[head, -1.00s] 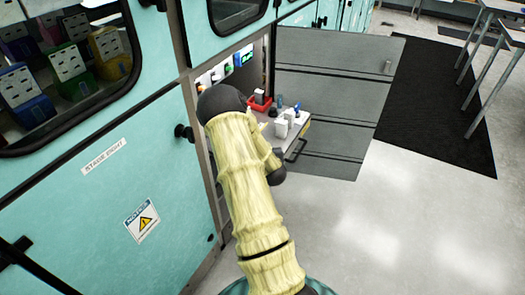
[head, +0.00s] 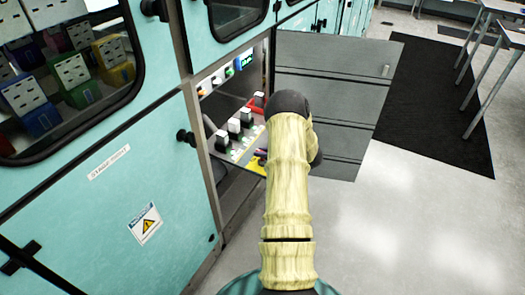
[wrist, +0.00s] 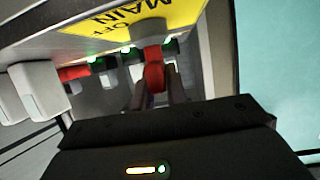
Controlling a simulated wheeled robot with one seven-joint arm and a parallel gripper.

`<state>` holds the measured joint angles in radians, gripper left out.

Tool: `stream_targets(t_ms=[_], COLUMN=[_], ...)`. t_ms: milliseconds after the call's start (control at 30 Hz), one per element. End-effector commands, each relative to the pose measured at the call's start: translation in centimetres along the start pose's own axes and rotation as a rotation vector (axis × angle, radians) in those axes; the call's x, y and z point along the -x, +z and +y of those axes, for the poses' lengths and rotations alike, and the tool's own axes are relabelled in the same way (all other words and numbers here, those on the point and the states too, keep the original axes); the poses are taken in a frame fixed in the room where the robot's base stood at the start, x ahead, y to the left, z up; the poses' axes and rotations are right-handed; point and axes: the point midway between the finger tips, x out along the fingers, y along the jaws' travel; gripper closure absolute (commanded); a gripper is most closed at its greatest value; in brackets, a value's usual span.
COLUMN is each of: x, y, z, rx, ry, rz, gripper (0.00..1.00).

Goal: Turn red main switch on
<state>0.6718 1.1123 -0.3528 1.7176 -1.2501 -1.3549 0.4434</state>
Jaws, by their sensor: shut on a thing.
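The red main switch (wrist: 154,72) shows in the wrist view just beside a yellow label (wrist: 125,22) reading MAIN and OFF. My gripper (wrist: 158,88) has its two dark fingers close together around the red part and is shut on it. Its black body fills the bottom of the wrist view. The fingers hide part of the switch, and its exact position is hard to read. In the head view my arm covers the gripper and the right part of the panel.
White-capped blocks (head: 234,125) stand on the panel inside the open cabinet. Another red part (wrist: 73,73) and white blocks (wrist: 37,90) are left of the fingers. Teal cabinet doors (head: 125,190) flank my arm on the left. Open floor (head: 400,230) lies to the right.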

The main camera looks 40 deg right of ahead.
Motion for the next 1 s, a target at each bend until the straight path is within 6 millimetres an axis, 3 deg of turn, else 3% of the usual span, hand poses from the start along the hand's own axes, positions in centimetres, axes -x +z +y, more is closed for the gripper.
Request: stream_targets(t_ms=[633, 667, 767, 1000], x=[0.01, 0.00, 0.00, -0.01], y=[0.04, 0.04, 0.03, 0.01], z=[0.05, 0.05, 0.05, 0.03], rx=[0.029, 0.029, 0.029, 0.028], ry=[-0.066, -0.066, -0.066, -0.066], rz=[-0.001, -0.001, -0.001, -0.001], gripper=[1.00, 0.82, 0.64, 0.64])
